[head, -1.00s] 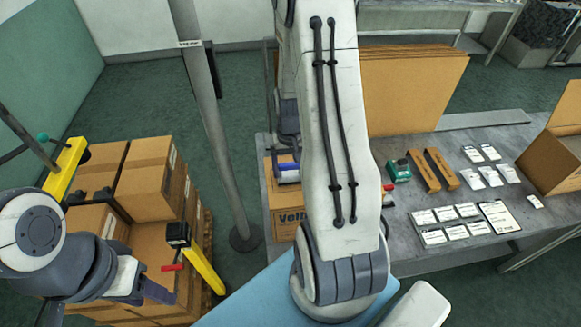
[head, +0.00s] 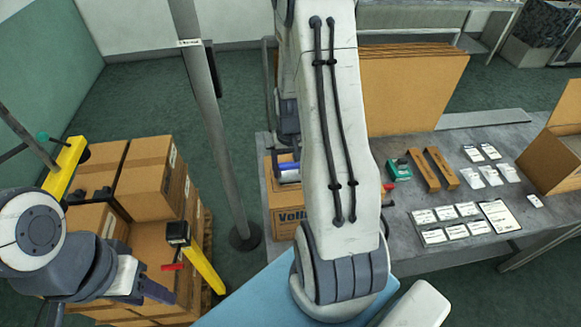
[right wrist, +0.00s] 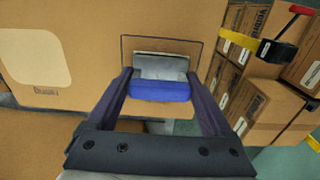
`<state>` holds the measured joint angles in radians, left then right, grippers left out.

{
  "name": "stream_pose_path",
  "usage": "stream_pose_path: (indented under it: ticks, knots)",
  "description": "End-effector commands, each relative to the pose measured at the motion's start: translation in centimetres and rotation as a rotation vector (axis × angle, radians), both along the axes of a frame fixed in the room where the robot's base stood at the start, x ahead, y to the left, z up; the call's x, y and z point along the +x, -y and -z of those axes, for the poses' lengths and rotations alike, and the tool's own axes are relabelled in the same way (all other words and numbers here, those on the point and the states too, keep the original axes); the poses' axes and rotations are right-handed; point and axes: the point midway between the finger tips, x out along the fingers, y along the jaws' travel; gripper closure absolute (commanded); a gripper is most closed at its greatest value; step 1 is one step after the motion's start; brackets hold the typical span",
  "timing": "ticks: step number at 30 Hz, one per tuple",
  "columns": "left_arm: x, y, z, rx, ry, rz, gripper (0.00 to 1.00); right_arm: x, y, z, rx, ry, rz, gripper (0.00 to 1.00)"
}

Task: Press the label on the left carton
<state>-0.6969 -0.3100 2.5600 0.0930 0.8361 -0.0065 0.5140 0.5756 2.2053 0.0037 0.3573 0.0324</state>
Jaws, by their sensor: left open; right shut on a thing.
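A brown carton (head: 288,218) stands at the left end of the table in the head view, partly behind my right arm. In the right wrist view a carton face (right wrist: 85,90) fills the left and centre, with a dark outlined rectangle and a pale label (right wrist: 165,66) inside it. My right gripper (right wrist: 166,82) is shut on a blue-edged tool (right wrist: 165,91), which is in front of the label's lower part. Whether the tool touches the label I cannot tell. My left gripper (head: 155,291) is open at the lower left, away from the table.
Stacked cartons (head: 145,180) stand on a pallet at the left, with yellow posts beside them. A grey pole (head: 205,110) rises between the pallet and the table. Label packs (head: 450,223), a green device (head: 399,170) and an open carton (head: 550,165) occupy the table's right part.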

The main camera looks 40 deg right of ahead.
Motion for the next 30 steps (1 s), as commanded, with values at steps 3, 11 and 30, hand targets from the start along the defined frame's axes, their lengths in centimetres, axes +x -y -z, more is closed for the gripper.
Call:
stream_pose_path:
  ticks: [3,11,30]
  knots:
    - [0.0,0.0,0.0,0.000,0.000,0.000,0.50,-0.1,0.0,0.2,0.002,-0.003,0.000,0.60]
    - [0.0,0.0,-1.0,0.000,0.000,0.000,0.50,-0.1,0.0,-1.1,0.002,-0.003,0.000,0.60]
    - [0.0,0.0,-5.5,0.000,0.000,0.000,0.50,0.0,0.0,-6.4,0.001,-0.001,0.000,0.60]
